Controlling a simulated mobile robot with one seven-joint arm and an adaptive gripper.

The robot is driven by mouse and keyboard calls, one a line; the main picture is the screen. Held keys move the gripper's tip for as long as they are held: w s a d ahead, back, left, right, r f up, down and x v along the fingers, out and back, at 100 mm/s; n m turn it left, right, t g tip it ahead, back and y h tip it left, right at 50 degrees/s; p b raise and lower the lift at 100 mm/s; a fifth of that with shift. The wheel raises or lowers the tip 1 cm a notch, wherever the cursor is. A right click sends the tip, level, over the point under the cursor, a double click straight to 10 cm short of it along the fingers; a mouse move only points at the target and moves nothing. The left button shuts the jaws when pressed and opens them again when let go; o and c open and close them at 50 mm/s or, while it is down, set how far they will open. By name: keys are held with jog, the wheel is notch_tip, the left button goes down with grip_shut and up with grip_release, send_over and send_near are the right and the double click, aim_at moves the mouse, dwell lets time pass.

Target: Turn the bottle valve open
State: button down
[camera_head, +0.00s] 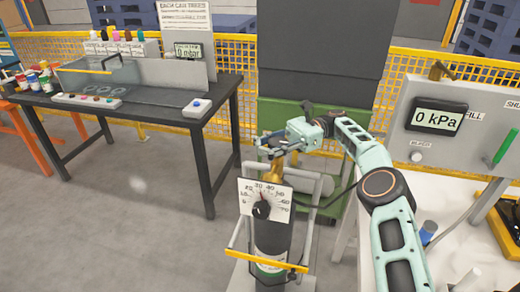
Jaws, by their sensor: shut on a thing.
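The dark gas bottle (273,236) stands upright in a trolley at the lower middle of the head view. The brass bottle valve (275,173) rises behind the plate. My gripper (267,150) reaches in from the right at the top of the valve and is shut on it. The fingers hide the valve's top, so I cannot tell how far it is turned.
A yellow bar (266,262) crosses the trolley's front. A green and grey cabinet (318,60) stands behind. A panel with a 0 kPa display (438,117) is at right. A dark bench (150,110) with a 0 mbar display (188,51) is at left. Floor is clear at lower left.

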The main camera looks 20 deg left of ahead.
jog(key=shift+d, duration=0.1)
dwell(0.3)
jog(key=c, duration=1.6)
grip_release()
jog(key=shift+w, duration=0.1)
jog(key=shift+r, duration=4.9)
jog(key=shift+r, duration=0.1)
